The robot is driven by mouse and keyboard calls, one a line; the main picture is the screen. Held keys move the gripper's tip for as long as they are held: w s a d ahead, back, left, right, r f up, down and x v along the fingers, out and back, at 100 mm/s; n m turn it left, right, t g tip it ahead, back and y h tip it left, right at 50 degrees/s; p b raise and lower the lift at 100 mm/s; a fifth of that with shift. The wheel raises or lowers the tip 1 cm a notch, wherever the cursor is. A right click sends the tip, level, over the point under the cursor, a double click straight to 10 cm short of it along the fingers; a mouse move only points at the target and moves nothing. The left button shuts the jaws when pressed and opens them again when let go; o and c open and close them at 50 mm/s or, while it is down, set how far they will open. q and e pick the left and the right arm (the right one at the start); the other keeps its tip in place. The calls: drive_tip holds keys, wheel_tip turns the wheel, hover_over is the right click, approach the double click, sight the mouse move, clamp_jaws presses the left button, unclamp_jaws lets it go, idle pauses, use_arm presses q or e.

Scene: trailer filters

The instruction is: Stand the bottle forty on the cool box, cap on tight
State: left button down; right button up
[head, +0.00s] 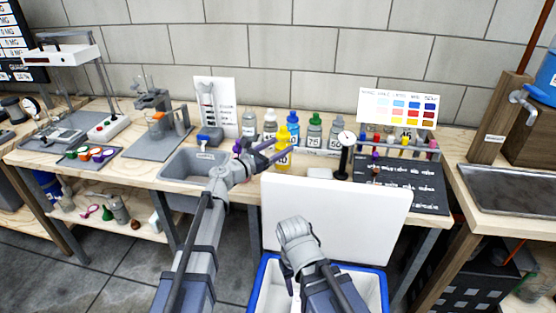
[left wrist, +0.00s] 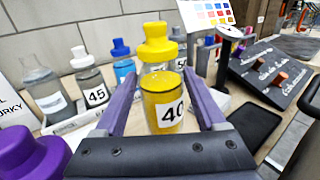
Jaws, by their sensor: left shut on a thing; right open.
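Bottle forty (head: 283,158) holds yellow liquid, has a yellow cap and a "40" label. It stands upright at the front of the bottle row. My left gripper (head: 272,152) is shut on it; the left wrist view shows the bottle (left wrist: 165,103) between the purple fingers (left wrist: 165,95). The yellow cap (left wrist: 156,42) sits on its top; its tightness cannot be told. Whether its base touches the bench cannot be told. The cool box (head: 262,276) has a blue rim, and its white lid (head: 335,215) stands up open.
Bottles 45 (left wrist: 92,88), 75 (head: 314,133) and others stand close behind. A purple-capped item (left wrist: 28,155) is near the left finger. A sink (head: 190,168) is to the left. A dial gauge (head: 346,150) and black board (head: 410,183) are to the right.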

sight(278, 170)
use_arm(q)
drive_tip(key=shift+f+b, duration=1.55)
drive_tip(key=shift+f, duration=0.2)
drive_tip(key=shift+f, duration=0.25)
unclamp_jaws()
drive_tip(key=shift+r, duration=0.1)
